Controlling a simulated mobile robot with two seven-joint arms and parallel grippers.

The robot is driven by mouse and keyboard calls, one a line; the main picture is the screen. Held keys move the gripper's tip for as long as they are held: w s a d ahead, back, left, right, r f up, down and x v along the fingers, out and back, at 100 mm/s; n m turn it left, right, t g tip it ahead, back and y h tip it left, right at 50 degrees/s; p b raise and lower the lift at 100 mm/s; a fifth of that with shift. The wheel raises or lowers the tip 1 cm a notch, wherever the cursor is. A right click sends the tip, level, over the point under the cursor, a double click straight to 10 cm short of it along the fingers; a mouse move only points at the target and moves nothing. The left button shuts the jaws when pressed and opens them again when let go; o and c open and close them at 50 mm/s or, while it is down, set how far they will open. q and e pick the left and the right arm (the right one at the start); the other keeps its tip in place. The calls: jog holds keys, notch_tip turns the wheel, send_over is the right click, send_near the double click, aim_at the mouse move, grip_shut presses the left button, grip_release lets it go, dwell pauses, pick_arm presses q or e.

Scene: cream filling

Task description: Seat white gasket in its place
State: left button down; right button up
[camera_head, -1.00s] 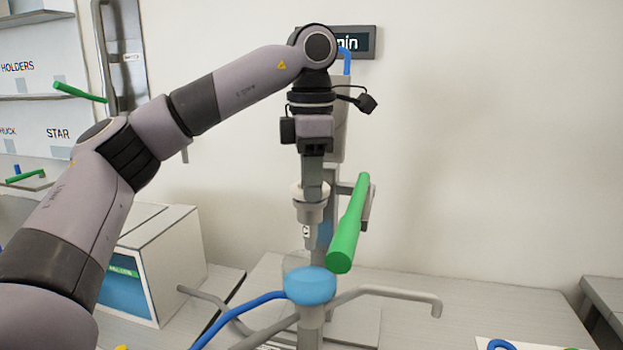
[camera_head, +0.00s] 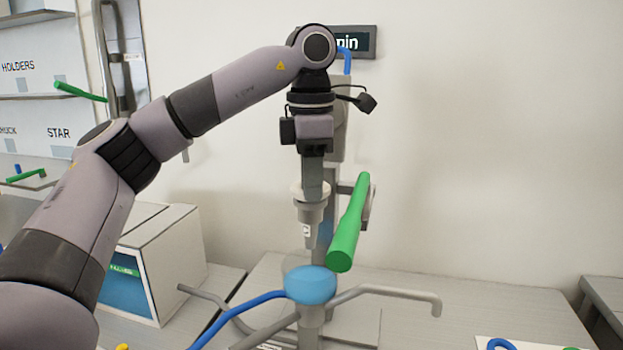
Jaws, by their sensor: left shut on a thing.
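My left gripper (camera_head: 312,190) points straight down at the middle of the view, its fingers shut on the white gasket (camera_head: 298,194). Only a pale rim of the gasket shows beside the fingers. It is at the top of a grey tapered part (camera_head: 311,213) with a small label, above a round blue hub (camera_head: 311,284). The fingers hide whether the gasket lies flat against the grey part. My right gripper is not in view.
A thick green handle (camera_head: 350,225) stands close to the right of the gripper. Grey bent arms (camera_head: 390,291) and a blue one (camera_head: 235,312) spread from the hub. A white box (camera_head: 165,255) stands at left. A display (camera_head: 352,42) is on the wall behind.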

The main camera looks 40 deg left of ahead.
pick_arm(q)
jog(key=shift+s+d+f, duration=0.1)
jog(key=shift+f, duration=0.5)
jog(key=c, duration=1)
grip_release()
jog(key=shift+s+r, duration=0.1)
jog(key=shift+o, duration=0.3)
jog(key=shift+d+r, duration=0.1)
jog(key=shift+d, duration=0.05)
